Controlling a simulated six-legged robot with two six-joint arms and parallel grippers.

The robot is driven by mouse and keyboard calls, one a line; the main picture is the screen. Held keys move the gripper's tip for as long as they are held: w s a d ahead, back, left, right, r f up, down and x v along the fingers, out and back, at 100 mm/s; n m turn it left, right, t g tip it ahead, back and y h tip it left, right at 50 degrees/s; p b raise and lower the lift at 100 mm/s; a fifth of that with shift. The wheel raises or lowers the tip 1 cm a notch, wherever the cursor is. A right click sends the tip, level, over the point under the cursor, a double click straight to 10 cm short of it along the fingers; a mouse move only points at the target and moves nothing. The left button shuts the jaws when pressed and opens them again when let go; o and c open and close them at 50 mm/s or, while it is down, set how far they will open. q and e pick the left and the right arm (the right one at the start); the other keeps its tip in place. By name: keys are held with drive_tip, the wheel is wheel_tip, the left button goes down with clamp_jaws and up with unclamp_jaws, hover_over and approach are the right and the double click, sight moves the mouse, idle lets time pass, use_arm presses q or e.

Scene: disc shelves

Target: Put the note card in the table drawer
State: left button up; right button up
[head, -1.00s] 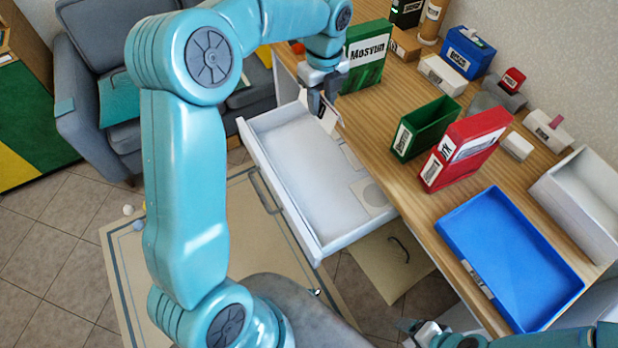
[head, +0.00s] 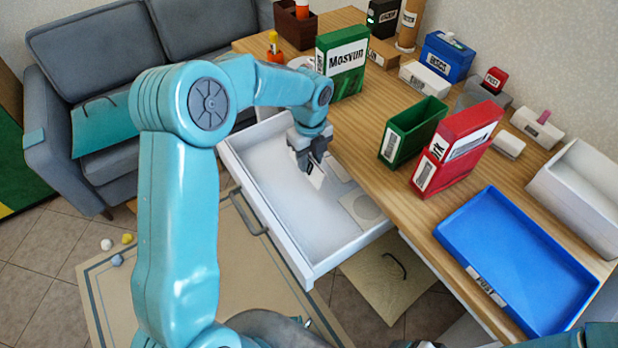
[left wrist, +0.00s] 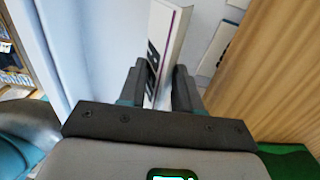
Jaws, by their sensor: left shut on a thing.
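The note card (head: 316,178) is a small white card with a dark mark. My left gripper (head: 308,166) is shut on it and holds it over the open white table drawer (head: 268,190). In the left wrist view the card (left wrist: 168,45) stands upright between the fingers (left wrist: 160,88), with a purple line along it. The drawer is pulled out from the wooden table. Whether the card touches the drawer floor I cannot tell. Part of my right arm shows at the bottom right of the head view; its gripper does not show clearly.
Flat pieces (head: 362,208) lie in the drawer's right side. On the table (head: 375,120) stand a green Mosvun box (head: 342,65), an open green box (head: 412,132), a red box (head: 455,150) and a blue tray (head: 515,262). A grey sofa (head: 100,60) stands behind.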

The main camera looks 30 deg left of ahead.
use_arm(q)
wheel_tip(320, 180, down, 7)
drive_tip(key=shift+s+f, duration=0.1)
drive_tip(key=shift+f, duration=0.1)
idle(0.3)
drive_tip(key=o, duration=1)
drive_tip(key=shift+b, duration=0.3)
wheel_tip(320, 180, up, 12)
drive_tip(key=shift+r+p, duration=0.1)
drive_tip(key=shift+p, duration=0.5)
drive_tip(key=shift+s, duration=0.1)
